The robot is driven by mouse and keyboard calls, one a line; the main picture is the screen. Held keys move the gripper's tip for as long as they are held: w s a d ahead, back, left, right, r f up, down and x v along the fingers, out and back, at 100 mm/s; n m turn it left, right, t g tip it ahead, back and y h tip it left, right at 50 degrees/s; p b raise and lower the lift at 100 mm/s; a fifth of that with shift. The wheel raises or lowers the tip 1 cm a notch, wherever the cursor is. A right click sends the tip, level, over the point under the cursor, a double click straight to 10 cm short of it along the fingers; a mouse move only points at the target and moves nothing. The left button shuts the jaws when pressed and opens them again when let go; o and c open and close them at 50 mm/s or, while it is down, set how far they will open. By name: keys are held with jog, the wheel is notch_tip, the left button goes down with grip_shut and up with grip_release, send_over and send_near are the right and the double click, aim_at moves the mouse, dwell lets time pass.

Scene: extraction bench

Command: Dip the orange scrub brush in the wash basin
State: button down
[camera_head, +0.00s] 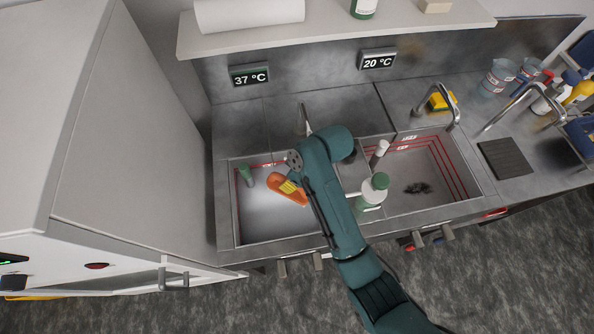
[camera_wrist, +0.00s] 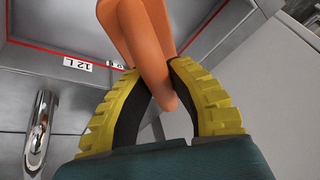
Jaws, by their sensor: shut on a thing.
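The orange scrub brush (camera_head: 293,196) is over or in the left basin (camera_head: 230,208) in the head view; I cannot tell how high it is or whether it touches anything. My gripper (camera_head: 287,187), with yellow ribbed fingers, is shut on the brush. In the wrist view my gripper (camera_wrist: 160,95) has its fingers on both sides of the orange handle (camera_wrist: 150,60). The brush's bristles are not visible. The left basin has a pale bottom or contents and a red line near its rim. The wrist view shows a "12 L" label (camera_wrist: 77,64) beside a red line.
A green-topped object (camera_head: 246,174) is in the left basin's back left corner. The right basin (camera_head: 455,200) holds a dark lump (camera_head: 417,188). A tap (camera_head: 304,118) is behind the left basin.

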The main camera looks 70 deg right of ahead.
jog(key=f+b, duration=0.2)
jog(key=s+d+f+b, duration=0.1)
jog(key=f+b, duration=0.1)
jog(key=s+d+f+b, duration=0.1)
jog(key=f+b, duration=0.1)
jog(key=shift+d, duration=0.2)
notch_tip(320, 180, down, 11)
jog(key=b, duration=0.5)
jog(key=shift+w, duration=0.1)
dwell(0.4)
